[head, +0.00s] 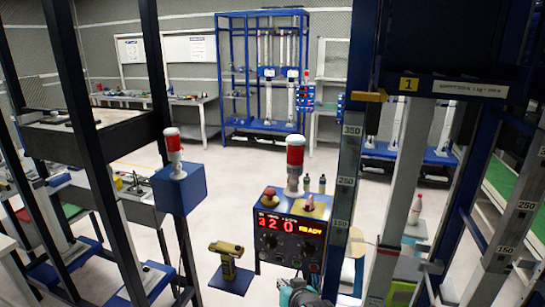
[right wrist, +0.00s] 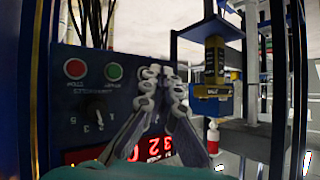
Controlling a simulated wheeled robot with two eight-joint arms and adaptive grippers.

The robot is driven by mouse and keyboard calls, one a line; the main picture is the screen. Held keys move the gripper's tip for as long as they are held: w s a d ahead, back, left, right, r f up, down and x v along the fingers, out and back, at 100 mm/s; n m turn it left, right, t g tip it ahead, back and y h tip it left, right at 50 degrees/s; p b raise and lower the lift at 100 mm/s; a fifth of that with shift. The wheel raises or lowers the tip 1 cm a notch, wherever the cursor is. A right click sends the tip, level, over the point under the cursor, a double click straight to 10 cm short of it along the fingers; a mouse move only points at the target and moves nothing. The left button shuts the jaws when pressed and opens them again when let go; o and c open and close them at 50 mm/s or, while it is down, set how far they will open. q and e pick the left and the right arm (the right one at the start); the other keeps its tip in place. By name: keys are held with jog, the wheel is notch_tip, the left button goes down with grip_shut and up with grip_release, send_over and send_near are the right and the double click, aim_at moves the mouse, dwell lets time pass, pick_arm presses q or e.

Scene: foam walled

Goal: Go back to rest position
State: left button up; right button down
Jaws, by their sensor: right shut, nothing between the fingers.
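My right gripper (head: 298,291) shows at the bottom edge of the head view, just below a dark blue control box (head: 268,240). In the right wrist view its two jointed fingers (right wrist: 163,74) are together with nothing between them. They are in front of the box's face, which carries a red button (right wrist: 75,69), a green button (right wrist: 114,72) and a dark knob (right wrist: 97,112). I cannot tell whether they touch it. The lit red display (head: 283,226) reads "320" and "READY" in the head view. My left gripper is not in view.
A yellow and black hand tool (head: 228,258) sits on a small blue plate (head: 232,282) left of the box. A red and white signal lamp (head: 295,160) stands on top. Dark posts (head: 85,130) and a blue column (head: 350,150) flank the space. Open floor (head: 232,160) lies behind.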

jog(key=s+d+g+h, duration=0.1)
jog(key=s+d, duration=0.4)
jog(key=s, duration=0.3)
jog(key=s+d+g+h, duration=0.1)
jog(key=s+d, duration=0.3)
jog(key=s, duration=0.3)
jog(key=s+d+r+m+g+h, duration=0.1)
jog(key=s+d+g, duration=0.1)
jog(key=s+d, duration=0.3)
jog(key=s, duration=0.3)
jog(key=shift+s+d, duration=0.3)
dwell(1.4)
